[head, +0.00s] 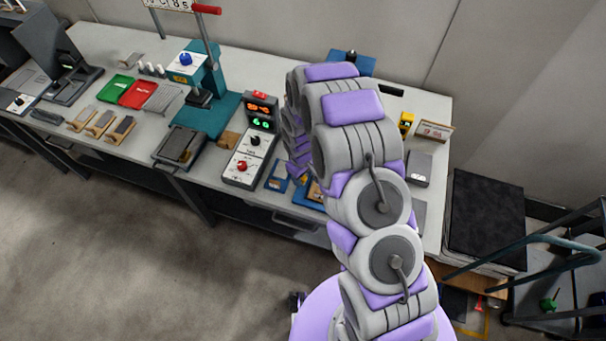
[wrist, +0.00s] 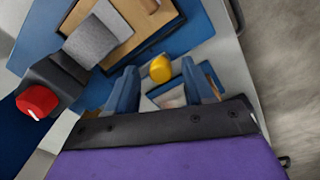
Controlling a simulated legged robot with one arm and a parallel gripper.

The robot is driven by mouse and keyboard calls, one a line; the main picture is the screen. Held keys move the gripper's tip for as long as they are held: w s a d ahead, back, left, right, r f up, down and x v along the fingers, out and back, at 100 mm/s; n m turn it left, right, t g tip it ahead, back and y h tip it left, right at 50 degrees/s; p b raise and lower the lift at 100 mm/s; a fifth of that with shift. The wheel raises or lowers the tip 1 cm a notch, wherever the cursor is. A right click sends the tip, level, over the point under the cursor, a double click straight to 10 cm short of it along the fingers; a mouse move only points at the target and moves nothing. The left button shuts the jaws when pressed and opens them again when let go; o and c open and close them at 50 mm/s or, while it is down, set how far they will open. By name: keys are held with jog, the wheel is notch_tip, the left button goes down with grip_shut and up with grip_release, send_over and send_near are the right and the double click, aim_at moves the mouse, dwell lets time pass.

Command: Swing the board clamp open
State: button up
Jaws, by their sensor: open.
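In the wrist view my gripper (wrist: 159,80) is open, with its two blue fingers apart. A rounded yellow knob (wrist: 160,68) shows between the fingertips; I cannot tell how far below them it is. A blue fixture (wrist: 200,42) carries a tan board (wrist: 128,45) with a grey block (wrist: 98,34) over its edge. A dark arm with a red knob (wrist: 36,101) lies at the left. I cannot tell for sure which of these parts is the board clamp. In the head view my arm hides my fingers and most of the blue fixture (head: 278,178).
On the bench (head: 235,205) a control box (head: 250,145) with lit digits stands left of my arm. A teal press (head: 205,85), a green tray (head: 115,88) and a red tray (head: 138,94) are farther left. A black-topped stack (head: 485,215) stands right of the bench.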

notch_tip(320, 180, up, 17)
jog(key=shift+s+a+p, duration=0.25)
jog(key=shift+a+p, duration=0.1)
jog(key=shift+p, duration=0.05)
dwell(0.5)
jog(key=s+d+r+m+g+b, duration=0.1)
jog(key=s+d+r+m+b, duration=0.1)
jog(key=s+d+r, duration=0.5)
jog(key=s+d+r+m+b, duration=0.2)
jog(key=s+r, duration=0.2)
jog(key=s, duration=0.4)
jog(key=s+d+r+m+b, duration=0.1)
jog(key=s+d+m, duration=0.1)
jog(key=s, duration=0.7)
jog(key=s+d+r+m+g+b, duration=0.1)
jog(key=s+d+m, duration=0.1)
jog(key=s, duration=0.8)
jog(key=shift+d+m, duration=0.2)
jog(key=shift+m, duration=0.2)
